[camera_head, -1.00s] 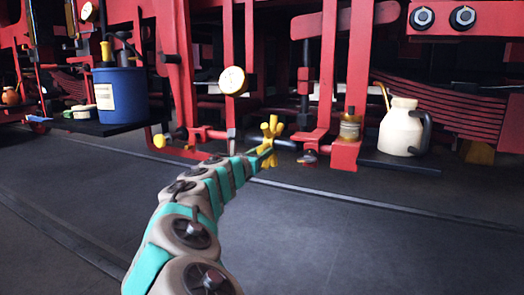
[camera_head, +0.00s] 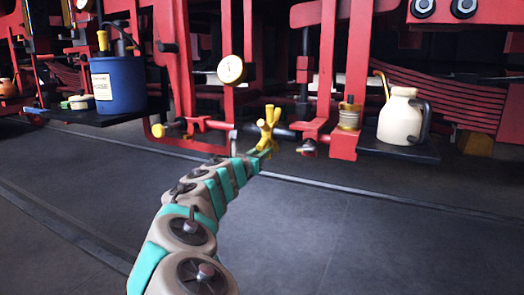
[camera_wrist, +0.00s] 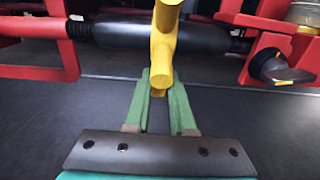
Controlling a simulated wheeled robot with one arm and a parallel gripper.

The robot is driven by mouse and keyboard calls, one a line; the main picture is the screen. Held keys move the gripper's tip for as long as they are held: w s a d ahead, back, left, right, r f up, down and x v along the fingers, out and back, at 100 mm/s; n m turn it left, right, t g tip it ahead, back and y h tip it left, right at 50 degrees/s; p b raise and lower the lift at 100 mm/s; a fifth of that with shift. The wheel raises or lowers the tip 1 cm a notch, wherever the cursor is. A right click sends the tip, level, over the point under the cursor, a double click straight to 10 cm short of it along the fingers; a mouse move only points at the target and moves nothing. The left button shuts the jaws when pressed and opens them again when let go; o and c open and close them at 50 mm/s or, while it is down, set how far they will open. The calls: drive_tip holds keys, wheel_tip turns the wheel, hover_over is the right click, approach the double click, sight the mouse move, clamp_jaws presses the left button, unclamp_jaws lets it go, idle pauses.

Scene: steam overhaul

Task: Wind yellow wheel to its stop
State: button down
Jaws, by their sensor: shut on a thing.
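The yellow wheel (camera_head: 268,130), with stubby spokes, is mounted on a dark horizontal shaft low on the red frame. In the wrist view one yellow spoke (camera_wrist: 162,45) comes down from the top edge, and the rest of the wheel is out of the picture. My gripper (camera_head: 264,152) has come up to the wheel from the near side. In the wrist view its green fingers (camera_wrist: 160,92) stand on either side of the spoke's lower end and are shut on it. The wheel's far side is hidden.
A cream jug (camera_head: 400,117) stands on a dark shelf at right, a blue drum (camera_head: 119,88) at left. The floor in front is clear.

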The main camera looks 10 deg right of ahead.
drive_tip(key=shift+w+d+f+b, duration=0.15)
drive_tip(key=shift+w+d+f, duration=0.1)
drive_tip(key=shift+f, duration=0.25)
drive_tip(key=shift+w+d+f+b, duration=0.15)
drive_tip(key=shift+w+f, duration=0.1)
drive_tip(key=shift+f, duration=0.35)
drive_tip(key=shift+w+d+f, duration=0.2)
drive_tip(key=shift+f, duration=0.05)
drive_tip(key=c, duration=0.6)
unclamp_jaws()
drive_tip(key=shift+c, duration=0.2)
